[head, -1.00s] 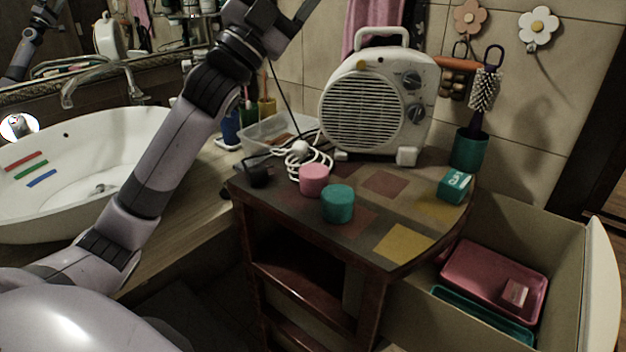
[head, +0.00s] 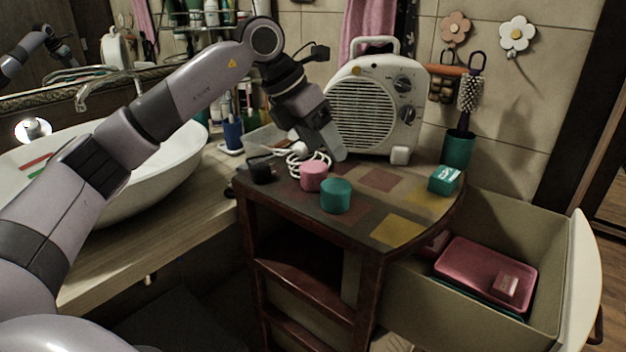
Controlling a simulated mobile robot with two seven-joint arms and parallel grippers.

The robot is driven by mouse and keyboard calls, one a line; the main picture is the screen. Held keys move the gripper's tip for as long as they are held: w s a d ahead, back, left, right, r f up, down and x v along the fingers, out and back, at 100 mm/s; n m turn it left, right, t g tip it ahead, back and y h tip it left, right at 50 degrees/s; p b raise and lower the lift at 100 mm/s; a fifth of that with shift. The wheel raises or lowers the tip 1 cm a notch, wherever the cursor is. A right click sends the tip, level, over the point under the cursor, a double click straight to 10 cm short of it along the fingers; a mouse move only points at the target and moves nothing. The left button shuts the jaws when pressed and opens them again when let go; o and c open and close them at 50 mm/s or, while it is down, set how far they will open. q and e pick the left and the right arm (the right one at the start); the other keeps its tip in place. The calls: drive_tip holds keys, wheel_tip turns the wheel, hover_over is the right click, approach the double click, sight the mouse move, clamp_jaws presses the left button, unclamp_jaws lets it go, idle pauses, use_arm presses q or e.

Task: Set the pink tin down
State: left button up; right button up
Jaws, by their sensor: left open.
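The pink tin (head: 313,176) stands upright on the small patchwork-topped table (head: 350,218). A teal tin (head: 336,195) stands just in front of it, to the right. My left gripper (head: 338,153) is open and points down above the tabletop, just behind and to the right of the pink tin, in front of the heater. It appears empty. I cannot tell whether a finger touches the pink tin. My right gripper is out of view.
A teal box (head: 444,180) and a teal cup with a brush (head: 457,149) stand right. An open drawer holds a pink tray (head: 470,262). The basin (head: 165,170) is left.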

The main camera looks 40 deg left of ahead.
sight(312, 167)
use_arm(q)
drive_tip(key=a+y, duration=0.1)
drive_tip(key=a, duration=0.1)
drive_tip(key=a+f+n+y, duration=0.1)
drive_tip(key=a, duration=0.1)
drive_tip(key=shift+s+f+g, duration=0.1)
drive_tip(key=shift+s+g, duration=0.1)
drive_tip(key=shift+g, duration=0.1)
drive_tip(key=x, duration=0.6)
drive_tip(key=shift+w+f, duration=0.1)
drive_tip(key=shift+f, duration=0.2)
drive_tip(key=c, duration=0.8)
drive_tip(key=shift+c, duration=0.3)
